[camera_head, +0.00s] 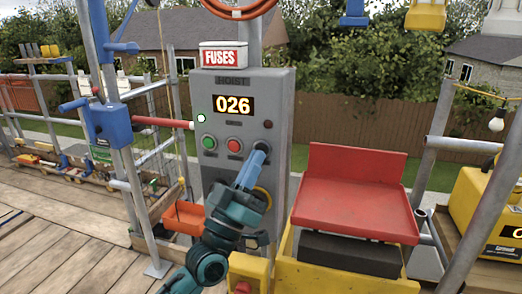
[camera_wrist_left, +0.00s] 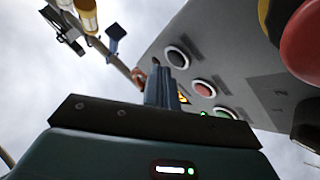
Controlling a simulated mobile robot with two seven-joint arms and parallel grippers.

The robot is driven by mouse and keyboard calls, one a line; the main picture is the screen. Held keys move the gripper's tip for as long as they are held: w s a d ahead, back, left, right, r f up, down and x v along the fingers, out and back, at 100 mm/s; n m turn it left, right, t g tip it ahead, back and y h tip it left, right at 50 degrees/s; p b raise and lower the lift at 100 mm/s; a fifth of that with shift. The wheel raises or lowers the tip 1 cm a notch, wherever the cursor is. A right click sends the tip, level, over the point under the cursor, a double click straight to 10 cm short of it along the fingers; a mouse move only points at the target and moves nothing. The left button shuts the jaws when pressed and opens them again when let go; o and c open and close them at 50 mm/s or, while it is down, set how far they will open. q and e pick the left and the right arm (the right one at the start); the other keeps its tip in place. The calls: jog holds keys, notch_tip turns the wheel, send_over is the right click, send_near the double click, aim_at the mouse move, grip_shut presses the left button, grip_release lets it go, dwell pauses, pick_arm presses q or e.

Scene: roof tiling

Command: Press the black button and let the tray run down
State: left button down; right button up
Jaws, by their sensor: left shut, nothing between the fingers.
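The grey hoist box (camera_head: 280,90) stands upright in the middle of the head view. Its panel carries a green button (camera_head: 209,142) and a red button (camera_head: 234,146). My left gripper (camera_head: 260,148) is shut and empty, its tips at the right of that row, hiding the spot there. In the left wrist view the black button (camera_wrist_left: 178,57) shows just beyond the closed fingers (camera_wrist_left: 162,85); I cannot tell whether they touch. The red tray (camera_head: 355,195) sits right of the box, above a dark block and yellow frame. My right gripper is not in view.
The display (camera_head: 234,104) reads 026. A FUSES box (camera_head: 223,56) sits on top of the hoist box. Scaffold poles (camera_head: 120,160) stand at left and an orange bin (camera_head: 184,217) hangs there. A yellow machine (camera_head: 485,215) stands at right.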

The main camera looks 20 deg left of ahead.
pick_arm(q)
jog(key=shift+w, duration=0.35)
